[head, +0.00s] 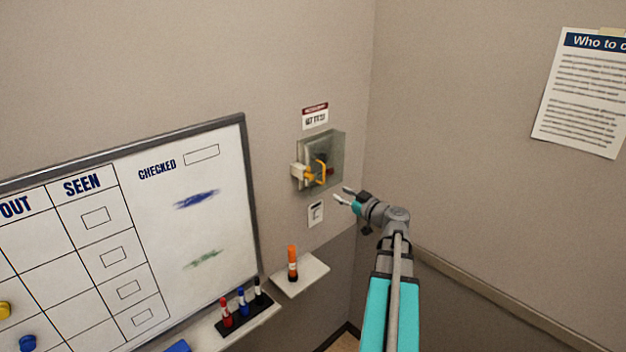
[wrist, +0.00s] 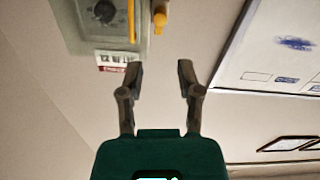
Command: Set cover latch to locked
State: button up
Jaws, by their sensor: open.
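A clear-covered box (head: 336,150) is mounted on the wall near the corner. An orange-yellow latch (head: 308,178) sits at its lower left side, beside a yellow handle (head: 321,170) on the cover. My gripper (head: 342,195) is open and empty, to the right of and below the box, apart from it. In the wrist view the box (wrist: 72,42) is at the upper left, with a dark round dial behind the cover. The latch (wrist: 160,20) is top centre, beyond the open fingers of my gripper (wrist: 160,72). I cannot tell the latch's setting.
A whiteboard (head: 220,250) hangs left of the box. Below are a small shelf (head: 308,272) with an orange marker (head: 292,263) and a tray with several markers. A small label (head: 316,214) is under the box. A paper notice (head: 580,95) hangs on the right wall.

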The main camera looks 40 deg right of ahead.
aim_at(313, 178)
jog(key=w, duration=0.9)
jog(key=w+a, duration=0.1)
jog(key=w, duration=0.3)
jog(key=shift+w, duration=0.25)
jog(key=shift+c, duration=0.2)
grip_shut()
